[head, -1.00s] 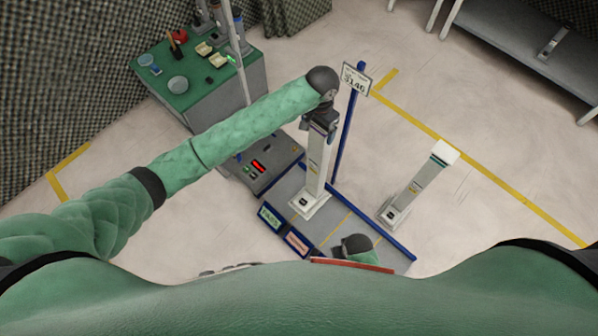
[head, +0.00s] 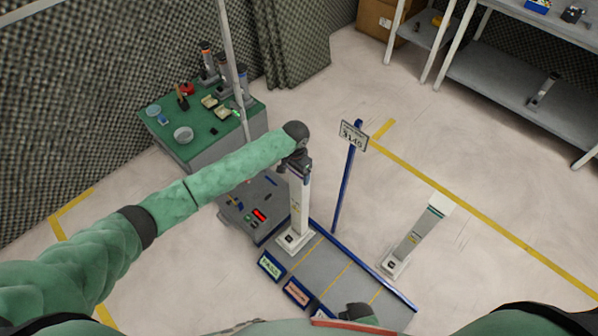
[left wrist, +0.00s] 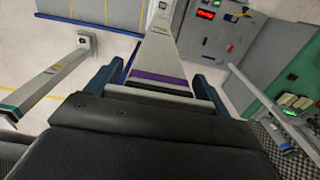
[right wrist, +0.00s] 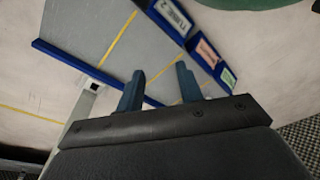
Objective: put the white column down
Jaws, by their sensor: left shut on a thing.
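The white column (head: 299,205) with a purple band stands upright over the left lane of a grey, blue-edged platform (head: 321,263). Its base is at the lane's far left end; I cannot tell whether it bears on the surface. My left gripper (head: 298,163) is shut on the column's top. In the left wrist view the fingers (left wrist: 158,84) lie on both sides of the column (left wrist: 158,55), by the purple band.
A second white column (head: 415,238) with a green band stands on the floor beyond the platform's right rail. A blue post with a sign (head: 353,136) rises behind the platform. A grey console (head: 255,205) with a red display adjoins it at left. A green-topped bench (head: 205,128) stands behind.

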